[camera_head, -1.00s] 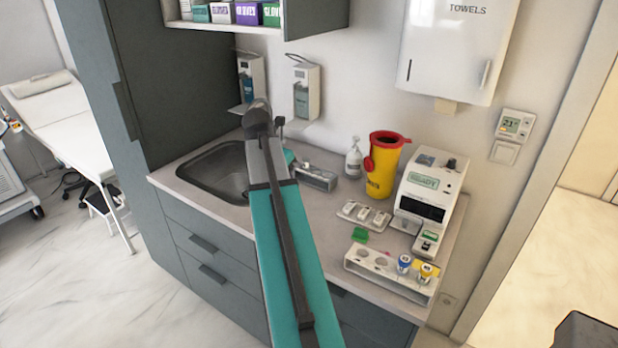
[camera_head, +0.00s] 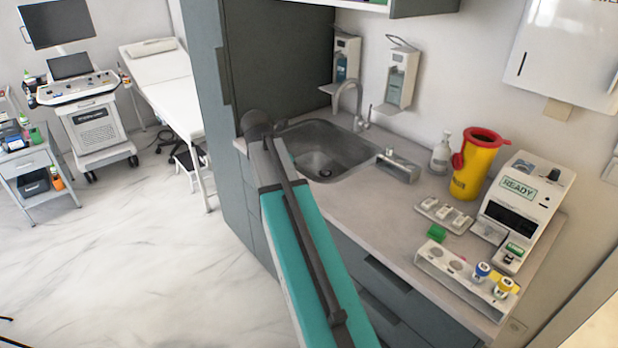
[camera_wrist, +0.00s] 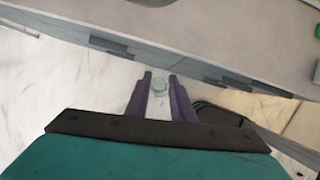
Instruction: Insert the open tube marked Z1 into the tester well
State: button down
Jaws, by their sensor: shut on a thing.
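The gripper is over the floor, just off the counter's front edge. In the head view my own arm hides the gripper and tube. The tester (camera_head: 526,205), a white device showing READY, stands at the counter's right end. I cannot clearly make out its well.
A white rack (camera_head: 458,285) at the counter's front holds a blue-capped tube (camera_head: 482,271) and a yellow-capped tube (camera_head: 503,287). Floor (camera_head: 140,255) at left is clear.

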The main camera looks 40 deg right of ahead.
jog(key=a+f+m+g+b, duration=0.1)
jog(key=a+f+m, duration=0.2)
jog(key=a, duration=1)
jog(key=w+a+f+m+g+b, duration=0.1)
jog(key=a+f+m, duration=0.3)
jog(key=a, duration=1)
jog(key=shift+a+m+g+y+b, duration=0.15)
jog(key=shift+m+g+y+b, duration=0.15)
jog(key=shift+m+g+b, duration=0.7)
jog(key=shift+w+m+p, duration=0.1)
jog(key=shift+m+p, duration=0.2)
jog(key=shift+p, duration=0.1)
